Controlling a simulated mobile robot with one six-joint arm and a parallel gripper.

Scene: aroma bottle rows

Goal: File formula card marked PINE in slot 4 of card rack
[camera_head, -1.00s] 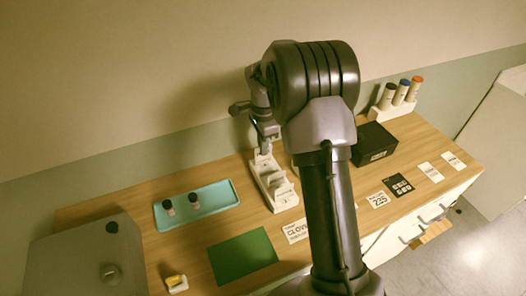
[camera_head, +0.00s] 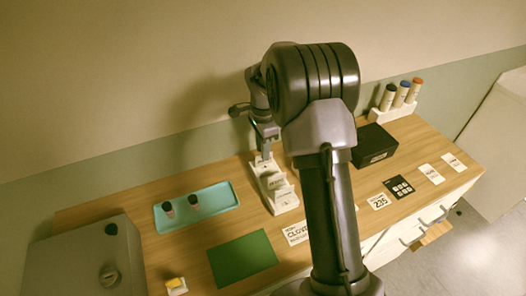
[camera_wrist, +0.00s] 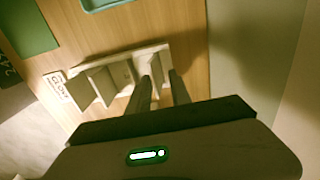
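The white card rack (camera_head: 286,207) stands on the wooden table, running away from the front. Pale upright pieces stand in it, and I cannot read PINE on any of them. The rack also shows in the wrist view (camera_wrist: 92,66), with several upright pieces along it. My gripper (camera_head: 266,153) is at the rack's far end, pointing down. In the wrist view my gripper (camera_wrist: 162,72) shows two fingers apart over the rack's right end, with a gap between them. My arm hides part of the table right of the rack.
A card marked CLOVE (camera_head: 296,233) lies at the rack's near end. A green mat (camera_head: 242,258) and a teal tray (camera_head: 222,199) with two small bottles lie left.

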